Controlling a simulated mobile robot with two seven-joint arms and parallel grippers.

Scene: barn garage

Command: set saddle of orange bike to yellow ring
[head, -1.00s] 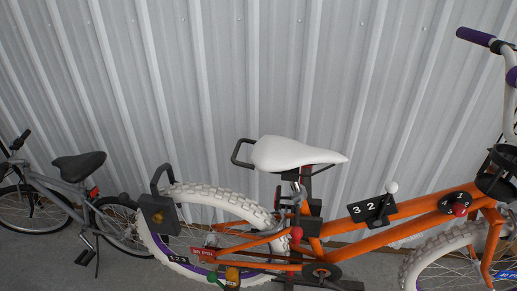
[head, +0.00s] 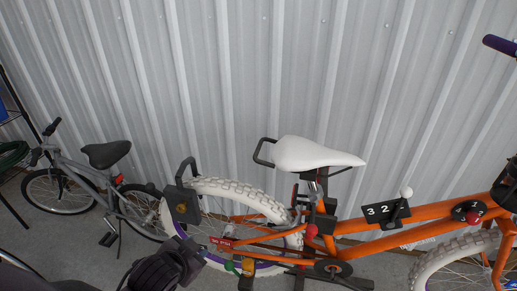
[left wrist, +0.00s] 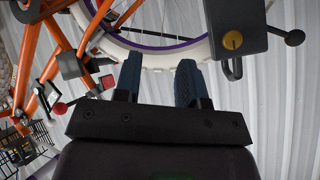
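The orange bike (head: 440,208) stands along the wall, and its frame also shows upside down in the left wrist view (left wrist: 50,40). Its white saddle (head: 315,153) sits on a short silver seat post (head: 313,187), with a black loop handle (head: 263,152) behind it. I cannot make out a yellow ring on the post. My left arm comes in at the lower left of the head view, its gripper end beside the rear wheel. In the left wrist view the left gripper (left wrist: 157,72) has two blue fingers apart with nothing between them. My right gripper is not in view.
A black box with a yellow knob (head: 182,208) hangs at the rear wheel (head: 239,192). A red ball (head: 311,231) is below the saddle. A grey bike (head: 85,175) stands at the left. The ribbed metal wall (head: 250,70) is close behind.

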